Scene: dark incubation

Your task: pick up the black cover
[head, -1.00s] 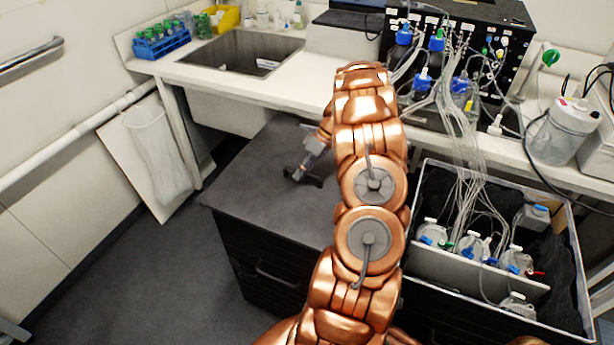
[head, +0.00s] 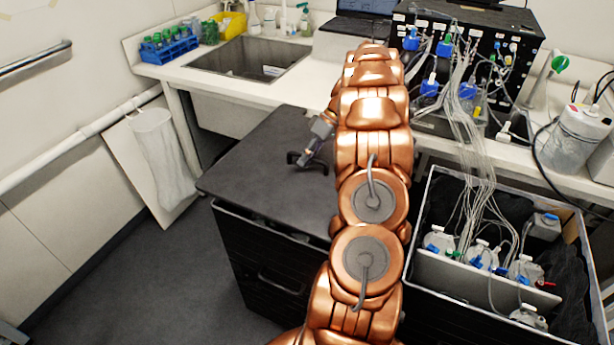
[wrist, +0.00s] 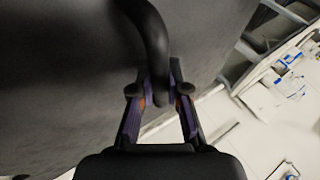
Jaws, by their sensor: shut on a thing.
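The black cover (head: 262,160) is a flat dark grey panel above the dark drawer cabinet (head: 268,262) left of centre in the head view. A narrow gap shows between its front edge and the cabinet's rim. My gripper (head: 306,160) is at the cover's curved black handle (head: 322,168). In the wrist view my gripper (wrist: 160,92) is shut on this handle (wrist: 150,30), with a finger on either side. The cover (wrist: 60,80) fills the left and upper part of that view. My arm hides the cover's right side in the head view.
A counter with a sink (head: 232,76) stands behind. An open box (head: 432,195) of tubed bottles is to the right, close to my arm. A white bag (head: 160,150) hangs on the left wall. The floor at the left is clear.

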